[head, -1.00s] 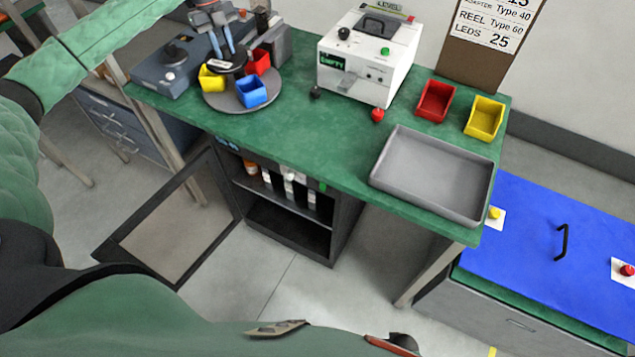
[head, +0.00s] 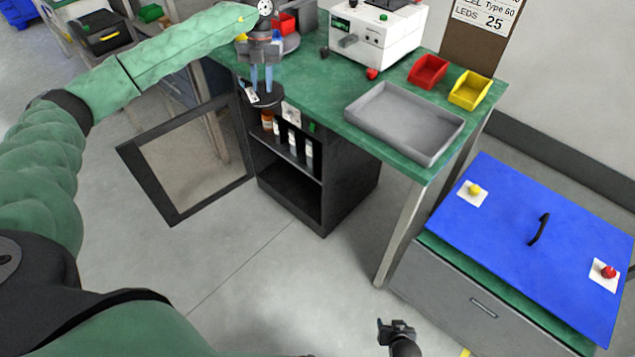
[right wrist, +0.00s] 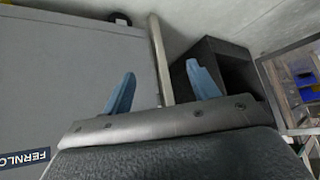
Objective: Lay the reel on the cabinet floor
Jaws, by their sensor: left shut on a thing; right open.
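The black reel (head: 266,98) hangs from my left gripper (head: 262,86), whose blue fingers point down and are shut on it. A white label shows at the reel's left side. The reel is in front of the bench edge, near the top of the open dark cabinet (head: 345,190). The cabinet floor (head: 287,201) is the empty lower space below a shelf. My right gripper (right wrist: 161,90) is open and empty in the right wrist view. That view also shows the cabinet (right wrist: 222,62) beyond its fingers.
Several bottles (head: 293,143) stand on the cabinet shelf (head: 298,161). The framed cabinet door (head: 172,218) is swung open to the left. A grey tray (head: 405,124), red bin (head: 428,70) and yellow bin (head: 469,88) sit on the green bench. A blue-topped unit (head: 520,240) stands at right.

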